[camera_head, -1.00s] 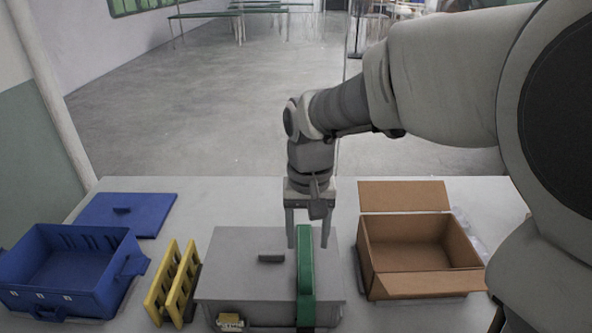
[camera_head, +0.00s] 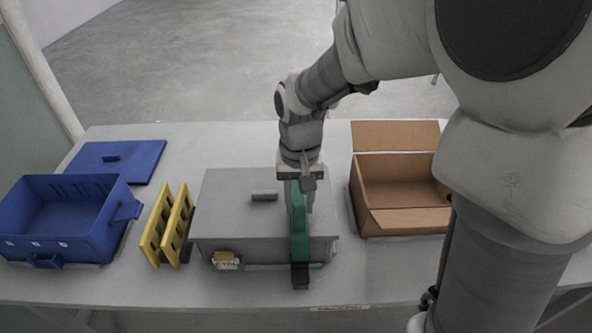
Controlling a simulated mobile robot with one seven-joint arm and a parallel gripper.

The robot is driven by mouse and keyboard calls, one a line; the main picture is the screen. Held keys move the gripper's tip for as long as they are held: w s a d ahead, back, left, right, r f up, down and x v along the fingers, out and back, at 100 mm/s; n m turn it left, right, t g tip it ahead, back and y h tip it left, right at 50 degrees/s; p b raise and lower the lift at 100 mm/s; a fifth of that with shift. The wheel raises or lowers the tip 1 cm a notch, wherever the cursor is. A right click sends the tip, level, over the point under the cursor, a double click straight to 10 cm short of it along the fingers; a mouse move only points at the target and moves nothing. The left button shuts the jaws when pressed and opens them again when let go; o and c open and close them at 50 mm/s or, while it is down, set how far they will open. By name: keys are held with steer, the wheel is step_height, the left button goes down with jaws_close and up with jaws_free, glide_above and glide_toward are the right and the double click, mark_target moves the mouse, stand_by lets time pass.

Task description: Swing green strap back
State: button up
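The green strap (camera_head: 299,241) lies over the right part of the grey lidded box (camera_head: 232,203) and runs down its front side, ending in a dark tip at the bottom. My gripper (camera_head: 300,200) points down at the strap on top of the box. The fingers overlap the upper part of the strap, one finger showing to its right. The strap looks to be between or right beside the fingers, but whether they are closed on it cannot be told.
Yellow racks (camera_head: 168,227) stand left of the box. A blue bin (camera_head: 66,215) and its blue lid (camera_head: 117,161) are further left. An open cardboard box (camera_head: 401,222) stands to the right. The table's front strip (camera_head: 200,284) is clear.

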jaws_close()
stand_by(1.1)
